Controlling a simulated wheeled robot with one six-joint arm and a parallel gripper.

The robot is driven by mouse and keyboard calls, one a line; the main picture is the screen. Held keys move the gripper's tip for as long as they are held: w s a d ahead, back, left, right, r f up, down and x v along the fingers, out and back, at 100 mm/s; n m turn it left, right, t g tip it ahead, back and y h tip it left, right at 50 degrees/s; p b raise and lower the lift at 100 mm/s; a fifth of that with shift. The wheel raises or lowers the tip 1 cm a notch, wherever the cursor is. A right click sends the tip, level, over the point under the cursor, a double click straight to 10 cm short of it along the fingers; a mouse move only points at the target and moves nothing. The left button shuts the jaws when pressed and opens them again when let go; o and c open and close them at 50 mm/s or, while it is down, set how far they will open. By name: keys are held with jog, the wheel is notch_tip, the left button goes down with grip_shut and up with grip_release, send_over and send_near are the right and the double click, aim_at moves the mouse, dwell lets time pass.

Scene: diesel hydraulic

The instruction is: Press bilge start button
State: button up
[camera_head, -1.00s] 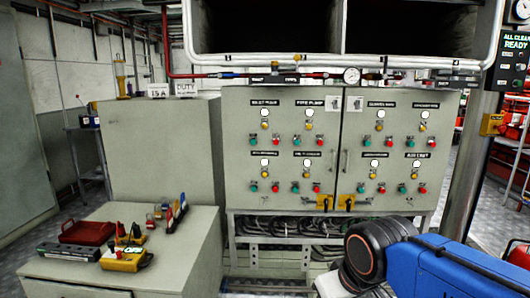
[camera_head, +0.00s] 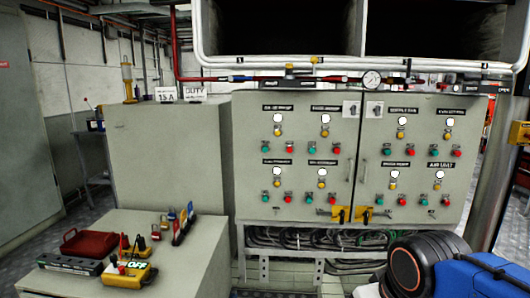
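A grey control cabinet (camera_head: 250,125) faces me with two doors. Its panels carry several groups, each with a label plate, a white round indicator, a yellow button and green and red buttons. The top-left group has a label (camera_head: 278,107), a green button (camera_head: 267,149) and a red button (camera_head: 288,150). The label lettering is too blurred to tell for sure which group is the bilge one. My arm shows at lower right as a dark joint and a blue link, in front of the cabinet's lower right. My gripper is not in view.
A grey box cabinet (camera_head: 165,160) stands left of the panel. A lower grey cabinet (camera_head: 190,262) at front left bears a red case (camera_head: 88,241), a yellow device (camera_head: 128,277) and padlocks. Cables (camera_head: 320,238) hang below the panel. A pipe with a gauge (camera_head: 371,79) runs above it.

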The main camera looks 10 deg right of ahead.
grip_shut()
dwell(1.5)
